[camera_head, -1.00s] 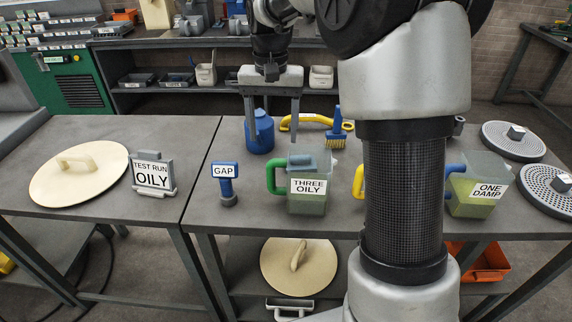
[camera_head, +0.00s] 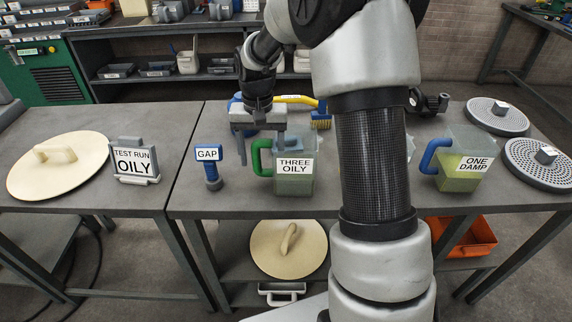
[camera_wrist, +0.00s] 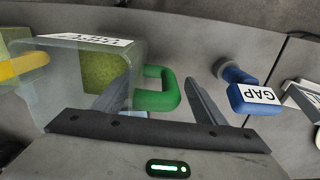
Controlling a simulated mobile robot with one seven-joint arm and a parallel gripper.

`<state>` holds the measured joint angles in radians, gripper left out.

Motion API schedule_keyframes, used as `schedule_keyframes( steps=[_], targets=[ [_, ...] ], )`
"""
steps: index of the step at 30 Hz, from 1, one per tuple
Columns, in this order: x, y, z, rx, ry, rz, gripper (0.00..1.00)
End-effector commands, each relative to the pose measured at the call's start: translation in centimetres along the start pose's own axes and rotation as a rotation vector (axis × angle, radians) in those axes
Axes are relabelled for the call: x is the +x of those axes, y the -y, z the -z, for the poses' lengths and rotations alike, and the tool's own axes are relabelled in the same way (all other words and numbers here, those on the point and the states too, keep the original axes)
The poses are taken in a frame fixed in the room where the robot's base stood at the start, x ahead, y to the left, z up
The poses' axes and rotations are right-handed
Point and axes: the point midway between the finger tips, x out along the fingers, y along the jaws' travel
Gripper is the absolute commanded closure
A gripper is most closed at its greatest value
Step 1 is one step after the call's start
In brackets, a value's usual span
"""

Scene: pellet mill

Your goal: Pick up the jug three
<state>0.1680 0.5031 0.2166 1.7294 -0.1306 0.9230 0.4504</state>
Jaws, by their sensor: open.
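The jug labelled "THREE OILY" (camera_head: 294,176) stands upright on the table. It is clear with green contents and has a green handle (camera_head: 259,157) on its left side. My gripper (camera_head: 260,160) is open above and around the handle in the head view. In the wrist view the jug (camera_wrist: 98,75) lies at the left, and its green handle (camera_wrist: 160,92) reaches in between the two spread fingers of my gripper (camera_wrist: 165,95). I cannot tell whether a finger touches the jug.
A blue GAP tool (camera_head: 209,167) stands close left of the handle. A jug labelled "ONE DAMP" (camera_head: 462,160) is at the right. A "TEST RUN OILY" sign (camera_head: 134,160) and a cream lid (camera_head: 60,165) are on the left. My arm hides the table's middle.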

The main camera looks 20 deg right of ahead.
Motion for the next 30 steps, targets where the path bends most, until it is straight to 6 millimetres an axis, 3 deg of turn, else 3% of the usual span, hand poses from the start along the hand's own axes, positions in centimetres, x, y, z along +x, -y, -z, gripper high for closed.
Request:
schedule_keyframes(
  steps=[4, 12, 23, 30],
  targets=[
    [2.4, -0.1, -0.1, -0.001, 0.003, -0.001, 0.35],
    [2.7, -0.1, 0.0, 0.0, 0.0, 0.0, 0.37],
    [2.6, 0.0, 0.0, 0.0, 0.0, 0.0, 0.97],
    [2.4, 0.0, 0.1, 0.0, -0.003, 0.001, 0.97]
  ],
)
